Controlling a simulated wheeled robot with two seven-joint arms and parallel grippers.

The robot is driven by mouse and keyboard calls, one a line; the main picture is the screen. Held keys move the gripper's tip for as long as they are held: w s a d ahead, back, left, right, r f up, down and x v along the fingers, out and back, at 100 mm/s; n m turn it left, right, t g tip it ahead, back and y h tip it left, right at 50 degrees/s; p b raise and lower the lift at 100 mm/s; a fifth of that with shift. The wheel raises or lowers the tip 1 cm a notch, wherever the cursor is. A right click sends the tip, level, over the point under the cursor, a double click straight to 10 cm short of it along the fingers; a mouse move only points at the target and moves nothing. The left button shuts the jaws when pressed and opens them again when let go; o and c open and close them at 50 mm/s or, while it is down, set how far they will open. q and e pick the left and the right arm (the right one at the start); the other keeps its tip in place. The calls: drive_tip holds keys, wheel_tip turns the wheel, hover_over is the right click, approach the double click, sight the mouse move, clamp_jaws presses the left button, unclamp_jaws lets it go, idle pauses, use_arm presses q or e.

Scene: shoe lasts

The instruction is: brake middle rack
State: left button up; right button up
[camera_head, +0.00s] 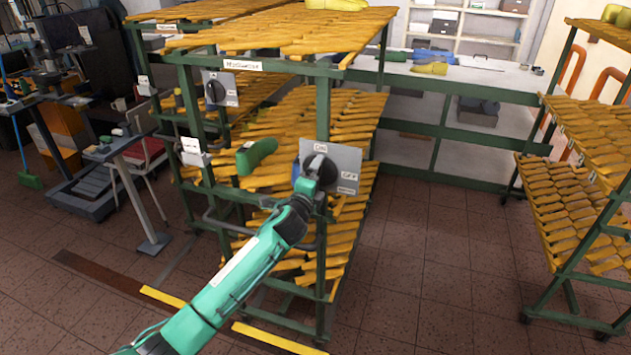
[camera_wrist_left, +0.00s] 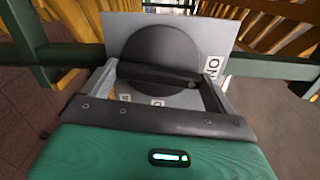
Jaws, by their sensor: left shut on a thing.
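The middle rack (camera_head: 323,115) is a green metal frame with slanted shelves full of yellow shoe lasts. A grey plate (camera_head: 346,160) with white labels, one reading OFF, is fixed to its near post. A black round knob (camera_head: 322,172) sits on that plate. My left gripper (camera_head: 308,182) is at the knob and partly covers it. In the left wrist view the knob (camera_wrist_left: 160,50) has a bar across it, and my left gripper (camera_wrist_left: 165,88) is shut on this bar. The lower edge of the knob is hidden. My right gripper is not in view.
A green last (camera_head: 256,156) lies on a shelf. Another rack (camera_head: 583,190) stands at the right, with free tiled floor (camera_head: 430,275) between. A workbench (camera_head: 460,75) is behind.

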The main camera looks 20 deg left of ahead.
use_arm(q)
drive_tip(key=shift+n, duration=0.6)
drive_tip(key=o, duration=0.7)
drive_tip(key=s+b, duration=0.3)
drive_tip(key=s, duration=1)
drive_tip(key=shift+s+a+b, duration=0.25)
drive_tip(key=shift+s+b, duration=0.1)
drive_tip(key=shift+s, duration=0.05)
drive_tip(key=shift+f, duration=0.1)
